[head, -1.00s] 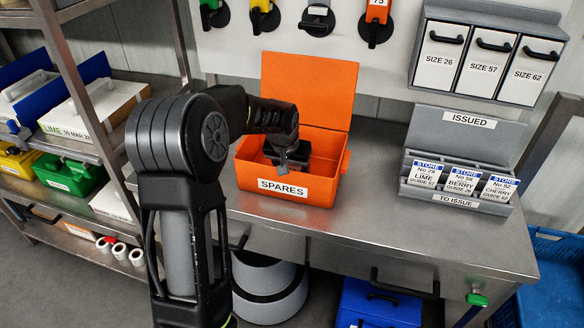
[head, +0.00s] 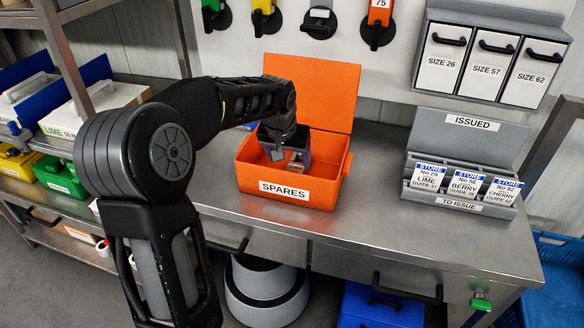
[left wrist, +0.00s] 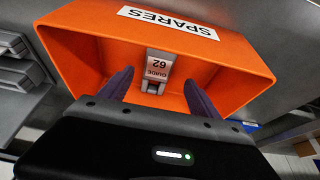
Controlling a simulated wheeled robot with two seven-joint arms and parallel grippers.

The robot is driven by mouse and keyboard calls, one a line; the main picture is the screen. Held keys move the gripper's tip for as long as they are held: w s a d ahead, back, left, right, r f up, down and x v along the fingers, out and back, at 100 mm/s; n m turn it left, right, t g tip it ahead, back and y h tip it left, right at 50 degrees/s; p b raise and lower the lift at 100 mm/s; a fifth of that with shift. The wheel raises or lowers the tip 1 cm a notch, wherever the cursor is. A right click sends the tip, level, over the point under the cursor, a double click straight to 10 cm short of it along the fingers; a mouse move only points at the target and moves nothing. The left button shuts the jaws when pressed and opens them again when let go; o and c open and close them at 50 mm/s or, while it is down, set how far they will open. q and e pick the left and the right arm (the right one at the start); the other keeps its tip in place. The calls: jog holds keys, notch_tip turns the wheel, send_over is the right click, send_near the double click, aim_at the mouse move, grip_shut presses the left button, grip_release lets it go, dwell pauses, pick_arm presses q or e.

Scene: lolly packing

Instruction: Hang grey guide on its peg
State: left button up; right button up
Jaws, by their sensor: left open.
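A grey guide marked "GUIDE 62" (left wrist: 157,68) is inside the open orange SPARES box (left wrist: 85,45), close to its labelled wall in the left wrist view. In the head view the guide (head: 296,161) shows small and partly hidden by my gripper. My left gripper (head: 288,152) reaches down into the box and is open. In the left wrist view its two dark fingers (left wrist: 157,82) stand either side of the guide, with visible gaps. On the wall, a grey piece (head: 319,22) sits on a black mount between the yellow and orange ones. My right gripper is out of view.
The orange box's raised lid (head: 308,88) stands behind my gripper. The ISSUED rack (head: 465,150) holds several labelled cards at the right of the steel bench (head: 375,190). White SIZE boxes (head: 490,62) hang above it. Bench between box and rack is clear.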

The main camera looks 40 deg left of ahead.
pick_arm(q)
jog(key=shift+s+d+r, duration=0.1)
jog(key=shift+s+r, duration=0.1)
jog(key=shift+r, duration=0.35)
dwell(0.4)
